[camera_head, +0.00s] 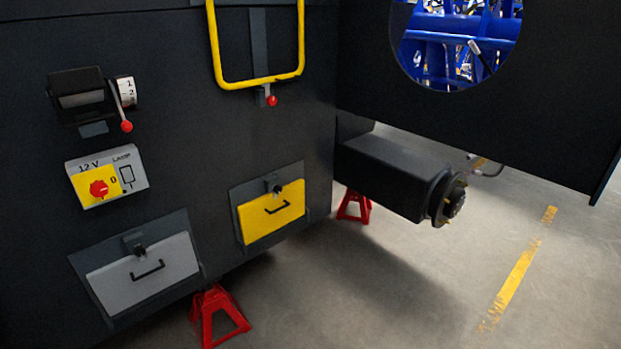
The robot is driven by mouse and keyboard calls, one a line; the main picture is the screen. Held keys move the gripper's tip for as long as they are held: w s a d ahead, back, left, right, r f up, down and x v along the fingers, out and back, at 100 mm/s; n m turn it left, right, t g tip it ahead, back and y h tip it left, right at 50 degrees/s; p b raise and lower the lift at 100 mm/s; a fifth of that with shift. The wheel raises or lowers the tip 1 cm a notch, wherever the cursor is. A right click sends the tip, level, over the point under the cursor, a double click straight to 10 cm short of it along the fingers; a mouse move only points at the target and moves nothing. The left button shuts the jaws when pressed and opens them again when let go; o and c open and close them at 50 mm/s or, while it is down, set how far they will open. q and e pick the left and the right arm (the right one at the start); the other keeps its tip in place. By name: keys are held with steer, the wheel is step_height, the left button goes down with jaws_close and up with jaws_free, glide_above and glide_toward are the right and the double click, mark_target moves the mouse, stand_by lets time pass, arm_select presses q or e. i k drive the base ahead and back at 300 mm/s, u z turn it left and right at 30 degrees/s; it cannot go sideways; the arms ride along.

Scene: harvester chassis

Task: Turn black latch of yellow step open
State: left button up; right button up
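The yellow step (262,221) is a yellow panel with a black handle, set in a dark frame low on the chassis wall. It sits flush in its frame. Its small black latch (277,188) is at the panel's top edge, on a dark plate. I cannot tell the latch's exact turn angle at this size. Neither of my grippers shows in the head view.
A grey panel (143,274) with its own black latch is at lower left. Above it are a 12 V lamp switch box (107,176) and a red-knobbed lever (126,126). A yellow rail (262,83) hangs above the step. The axle (394,174) juts out right; red stands (216,316) are below.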

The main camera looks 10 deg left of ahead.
mark_target(277, 189)
steer(key=u, duration=0.3)
steer(key=i, duration=1.05)
steer(key=u, duration=0.65)
